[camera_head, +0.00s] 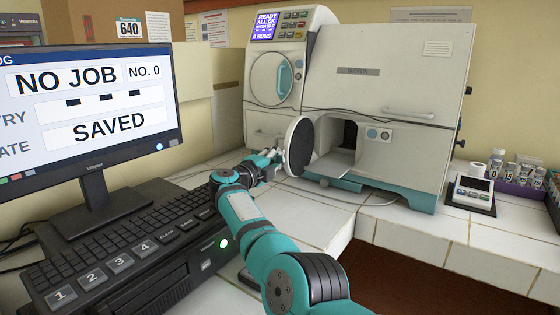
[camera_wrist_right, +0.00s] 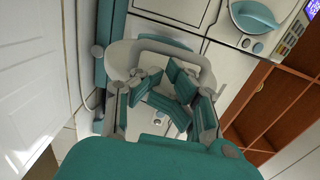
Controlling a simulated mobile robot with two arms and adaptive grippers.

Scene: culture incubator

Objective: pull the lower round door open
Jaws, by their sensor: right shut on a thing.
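The lower round door (camera_head: 299,146) is on the front of the pale incubator (camera_head: 375,85). It stands swung out to the left, its dark inner face showing, and the opening (camera_head: 346,140) to its right is uncovered. My right gripper (camera_head: 272,156) is at the left, outer side of this door. In the right wrist view, the fingers of my right gripper (camera_wrist_right: 170,92) are closed in at the pale looped handle (camera_wrist_right: 178,46) of the door. The exact contact is partly hidden by the fingers. My left gripper is in neither view.
An upper round door (camera_head: 270,78) with a teal handle is closed. A monitor (camera_head: 90,110) and a keyboard (camera_head: 125,250) stand at the left. A small device (camera_head: 472,192) and several vials sit at the right. White tiled counter (camera_head: 320,215) lies free in front of the incubator.

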